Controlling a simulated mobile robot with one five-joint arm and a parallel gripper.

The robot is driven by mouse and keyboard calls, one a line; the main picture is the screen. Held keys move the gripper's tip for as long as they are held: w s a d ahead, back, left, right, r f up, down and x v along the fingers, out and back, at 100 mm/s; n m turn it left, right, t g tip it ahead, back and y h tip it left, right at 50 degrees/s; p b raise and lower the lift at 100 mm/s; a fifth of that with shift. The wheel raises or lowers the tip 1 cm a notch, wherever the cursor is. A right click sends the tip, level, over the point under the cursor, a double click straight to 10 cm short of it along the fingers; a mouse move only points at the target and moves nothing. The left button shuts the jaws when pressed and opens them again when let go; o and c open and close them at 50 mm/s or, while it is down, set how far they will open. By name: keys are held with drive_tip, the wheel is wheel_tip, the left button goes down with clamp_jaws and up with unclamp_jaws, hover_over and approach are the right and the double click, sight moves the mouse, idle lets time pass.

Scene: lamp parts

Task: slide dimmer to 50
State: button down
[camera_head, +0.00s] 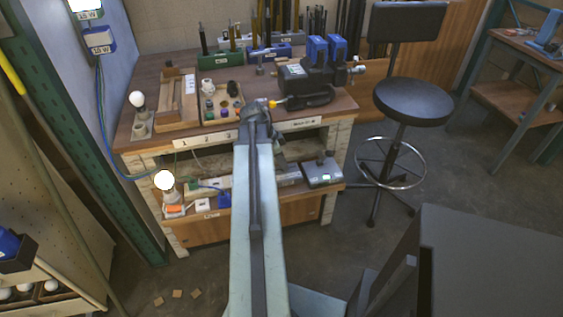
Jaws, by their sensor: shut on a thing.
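A long pale strip on the lower shelf, which looks like the dimmer (218,184), runs left to right behind my arm. Its scale and setting are too small to read. A lit round bulb (164,180) stands in a holder at the shelf's left end. My arm reaches over the bench front and bends down beyond its elbow. My gripper (283,166) shows only partly, low beside the arm at the right part of the strip. It is shut on what seems to be the dimmer's slider, which is mostly hidden.
A grey box with a green display (322,171) sits right of the gripper on the shelf. The bench top (160,66) above holds a vise (316,72), a wooden tray (178,98) and small parts. A black stool (413,101) stands to the right, with open floor near it.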

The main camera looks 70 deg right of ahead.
drive_tip(key=c, duration=1.2)
unclamp_jaws()
drive_tip(key=p+v, duration=0.7)
drive_tip(key=shift+r, duration=0.35)
drive_tip(key=shift+w+a, duration=0.1)
drive_tip(key=shift+w, duration=0.05)
